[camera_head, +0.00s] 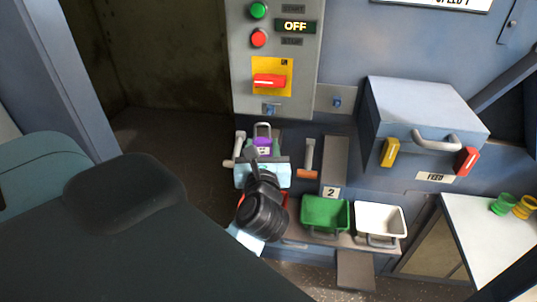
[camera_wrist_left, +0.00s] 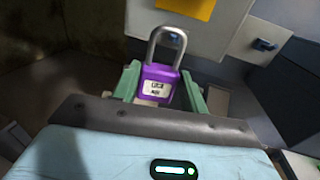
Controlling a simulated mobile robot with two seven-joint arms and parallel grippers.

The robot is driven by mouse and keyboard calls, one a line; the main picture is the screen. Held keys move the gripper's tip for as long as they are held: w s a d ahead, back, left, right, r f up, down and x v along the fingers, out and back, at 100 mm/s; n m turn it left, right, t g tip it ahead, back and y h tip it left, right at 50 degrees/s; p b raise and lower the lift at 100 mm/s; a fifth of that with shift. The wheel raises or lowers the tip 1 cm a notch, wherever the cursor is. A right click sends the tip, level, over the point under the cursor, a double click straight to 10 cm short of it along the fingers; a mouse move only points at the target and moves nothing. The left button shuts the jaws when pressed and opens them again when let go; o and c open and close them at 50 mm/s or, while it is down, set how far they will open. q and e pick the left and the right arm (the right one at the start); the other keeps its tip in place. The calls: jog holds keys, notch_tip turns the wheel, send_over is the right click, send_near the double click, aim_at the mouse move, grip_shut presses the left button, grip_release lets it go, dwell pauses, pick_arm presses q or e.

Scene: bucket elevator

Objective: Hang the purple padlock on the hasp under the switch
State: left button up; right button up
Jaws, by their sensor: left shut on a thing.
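The purple padlock (camera_head: 262,144) has a grey shackle pointing up and a white label. In the left wrist view the padlock (camera_wrist_left: 159,82) sits upright between the green fingers of my left gripper (camera_wrist_left: 160,84), which is shut on it. In the head view my left gripper (camera_head: 260,154) is below the grey control panel. The red switch (camera_head: 269,80) sits on a yellow plate, and the hasp (camera_head: 270,109) is just under it. The padlock is below the hasp and apart from it. The hasp also shows behind the shackle in the left wrist view (camera_wrist_left: 175,39). My right gripper is not in view.
A second blue fitting (camera_head: 337,102) is right of the panel. A green bucket (camera_head: 326,214) and a white bucket (camera_head: 380,219) stand below right. A feed box (camera_head: 420,108) with a handle juts out at right. An orange-handled tool (camera_head: 308,160) hangs beside my gripper.

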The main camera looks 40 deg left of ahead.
aim_at(267, 138)
pick_arm(q)
jog(key=shift+s, duration=0.15)
jog(key=shift+w+d+x, duration=0.15)
jog(key=shift+x, duration=0.8)
jog(key=shift+w+d+x, duration=0.15)
jog(key=shift+d+x, duration=0.05)
jog(key=shift+x, duration=0.7)
jog(key=shift+w+d+x, duration=0.15)
jog(key=shift+x, duration=0.8)
jog(key=shift+w+a, duration=0.15)
jog(key=shift+w, duration=0.05)
jog(key=shift+w+d+x, duration=0.1)
jog(key=shift+x, duration=0.65)
jog(key=shift+w+d+x, duration=0.1)
jog(key=shift+d+x, duration=0.05)
jog(key=shift+x, duration=0.65)
jog(key=shift+f+b, duration=0.3)
jog(key=shift+f, duration=0.5)
jog(key=o, duration=1.1)
